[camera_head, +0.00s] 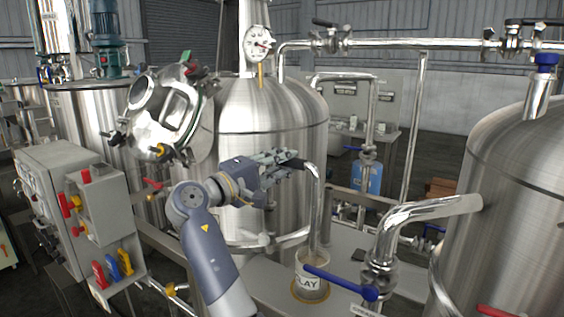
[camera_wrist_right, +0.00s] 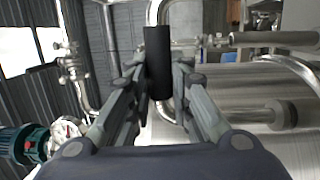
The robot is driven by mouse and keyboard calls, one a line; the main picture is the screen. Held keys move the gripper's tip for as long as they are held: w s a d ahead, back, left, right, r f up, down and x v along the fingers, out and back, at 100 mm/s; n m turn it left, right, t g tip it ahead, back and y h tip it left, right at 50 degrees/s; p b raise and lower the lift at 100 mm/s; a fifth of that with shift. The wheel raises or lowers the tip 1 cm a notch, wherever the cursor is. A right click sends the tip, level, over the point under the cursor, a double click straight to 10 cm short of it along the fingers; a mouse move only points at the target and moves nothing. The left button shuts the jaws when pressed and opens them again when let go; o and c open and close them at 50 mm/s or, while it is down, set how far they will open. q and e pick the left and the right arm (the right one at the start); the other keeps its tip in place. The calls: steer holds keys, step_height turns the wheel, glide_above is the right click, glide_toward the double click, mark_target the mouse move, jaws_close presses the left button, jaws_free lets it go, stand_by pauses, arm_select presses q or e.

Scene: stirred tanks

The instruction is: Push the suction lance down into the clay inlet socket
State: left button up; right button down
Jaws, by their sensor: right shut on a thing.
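The suction lance (camera_head: 316,205) is a bent bright metal tube with a black grip. It stands nearly upright, and its lower end meets the pale clay inlet socket (camera_head: 311,283), a round cup with partly readable black lettering. How deep the tube sits inside is hidden by the cup's wall. My right gripper (camera_head: 292,160) is shut on the lance's black grip, above and left of the socket. In the right wrist view the black grip (camera_wrist_right: 158,62) stands between the two fingers. My left gripper is not in view.
A valve with a blue lever (camera_head: 340,283) stands close right of the socket. A large steel tank (camera_head: 265,120) rises behind my right arm, another (camera_head: 520,190) at the right. A grey control box (camera_head: 62,205) is at the left. A blue container (camera_head: 367,177) stands behind.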

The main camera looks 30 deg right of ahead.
steer(key=shift+f, duration=0.3)
steer(key=c, duration=1.4)
jaws_free()
steer(key=shift+o, duration=0.2)
steer(key=v, duration=0.7)
steer(key=shift+a, duration=0.3)
steer(key=shift+s, duration=0.1)
